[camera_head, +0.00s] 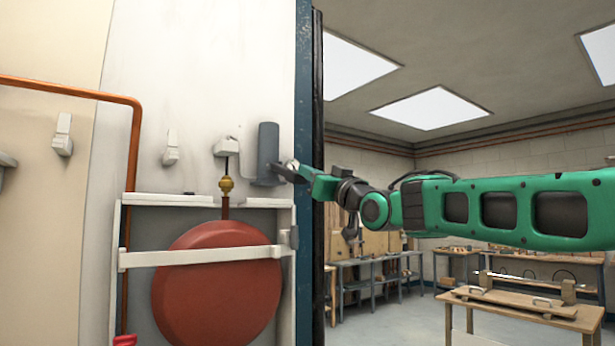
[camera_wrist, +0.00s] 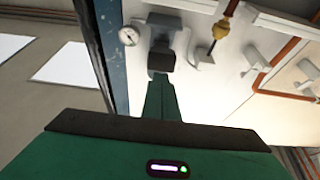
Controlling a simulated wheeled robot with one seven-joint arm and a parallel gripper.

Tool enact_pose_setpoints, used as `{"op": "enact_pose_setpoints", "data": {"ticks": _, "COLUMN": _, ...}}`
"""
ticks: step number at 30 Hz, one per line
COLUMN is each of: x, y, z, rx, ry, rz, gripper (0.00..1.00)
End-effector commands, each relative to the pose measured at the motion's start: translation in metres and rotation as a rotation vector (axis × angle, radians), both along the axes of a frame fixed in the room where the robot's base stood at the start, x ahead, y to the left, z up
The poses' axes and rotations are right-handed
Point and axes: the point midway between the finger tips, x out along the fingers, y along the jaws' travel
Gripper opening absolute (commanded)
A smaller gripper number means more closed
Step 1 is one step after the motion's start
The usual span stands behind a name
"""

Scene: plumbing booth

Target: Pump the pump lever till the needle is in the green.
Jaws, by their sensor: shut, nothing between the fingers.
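A dark grey upright cylinder (camera_head: 268,145), which looks like the pump body, is mounted on the white wall panel next to the blue post. In the wrist view a grey block (camera_wrist: 166,22), probably part of the pump, shows just beyond the fingertips. The pump lever cannot be clearly told apart. A small round white gauge (camera_wrist: 128,37) is on the panel beside it; its needle is too small to read. My gripper (camera_head: 283,172) is shut and empty at the lower right of the cylinder. It also shows in the wrist view (camera_wrist: 161,62). Whether it touches the pump is unclear.
A red round tank (camera_head: 217,290) sits in a white frame below, with a brass fitting (camera_head: 226,184) above it. White brackets (camera_head: 171,148) and an orange pipe (camera_head: 136,150) are to the left. The blue post (camera_head: 303,90) edges the panel. Workbenches stand far behind.

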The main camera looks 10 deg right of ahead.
Motion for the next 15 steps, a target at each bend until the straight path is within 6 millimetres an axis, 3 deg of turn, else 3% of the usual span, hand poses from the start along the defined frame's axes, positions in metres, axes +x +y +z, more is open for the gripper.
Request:
{"op": "enact_pose_setpoints", "data": {"ticks": 1, "x": 0.0074, "y": 0.0032, "z": -0.019, "rx": -0.009, "ry": 0.037, "rz": 0.003, "gripper": 0.0}}
{"op": "enact_pose_setpoints", "data": {"ticks": 15, "x": 0.0047, "y": 0.0032, "z": -0.0207, "rx": -0.01, "ry": 0.038, "rz": 0.005, "gripper": 0.0}}
